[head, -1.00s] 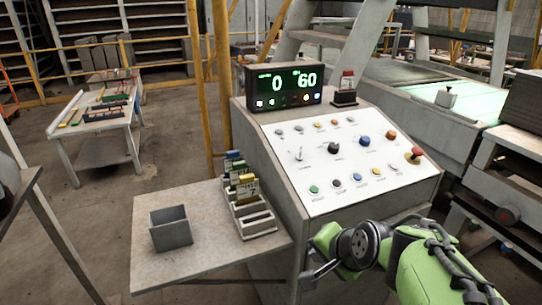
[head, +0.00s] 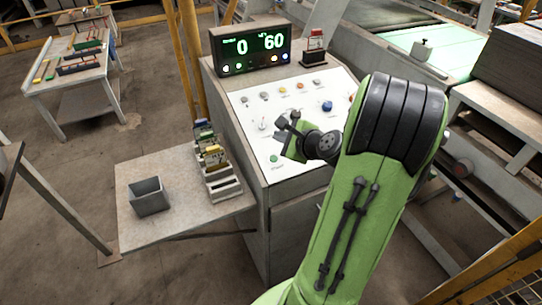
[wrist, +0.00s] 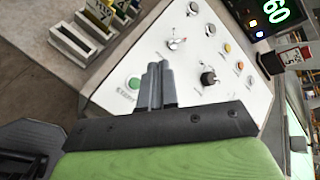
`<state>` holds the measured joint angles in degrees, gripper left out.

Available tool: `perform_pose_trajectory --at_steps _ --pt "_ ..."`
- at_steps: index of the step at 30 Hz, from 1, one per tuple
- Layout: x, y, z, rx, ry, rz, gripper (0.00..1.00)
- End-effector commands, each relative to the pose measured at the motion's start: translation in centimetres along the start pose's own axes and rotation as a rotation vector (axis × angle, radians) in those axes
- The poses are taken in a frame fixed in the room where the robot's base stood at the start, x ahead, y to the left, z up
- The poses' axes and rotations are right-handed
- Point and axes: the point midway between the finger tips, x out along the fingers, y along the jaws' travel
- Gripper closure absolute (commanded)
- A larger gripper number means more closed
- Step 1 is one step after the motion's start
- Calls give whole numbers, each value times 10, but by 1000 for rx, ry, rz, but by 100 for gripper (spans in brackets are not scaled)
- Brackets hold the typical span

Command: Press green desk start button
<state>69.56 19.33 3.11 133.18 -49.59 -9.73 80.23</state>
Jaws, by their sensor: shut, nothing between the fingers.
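The green start button (head: 273,158) sits at the lower left of the white sloping panel (head: 252,122) of the control desk. In the wrist view the green button (wrist: 133,83) lies just left of my fingertips, with small lettering beside it. My gripper (wrist: 158,70) is shut and empty, its two fingers together over the panel. In the head view my gripper (head: 292,122) hangs over the panel, above and to the right of the green button. I cannot tell the exact gap to the panel. My arm hides the panel's lower right part.
A display (head: 252,50) reading 0 and 60 stands on top of the desk. A black knob (wrist: 208,78), a switch (wrist: 176,44) and several other buttons surround the fingers. A side shelf (head: 130,215) holds a grey box (head: 148,197) and a card rack (head: 222,183).

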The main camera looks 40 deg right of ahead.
Motion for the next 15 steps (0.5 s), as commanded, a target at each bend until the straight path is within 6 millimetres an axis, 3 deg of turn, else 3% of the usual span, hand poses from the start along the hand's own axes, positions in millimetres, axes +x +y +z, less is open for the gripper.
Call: perform_pose_trajectory --at_steps 5,15 --pt "8 7 -6 -1 -1 2 100" --pt "43 34 -32 -1 -1 2 100"
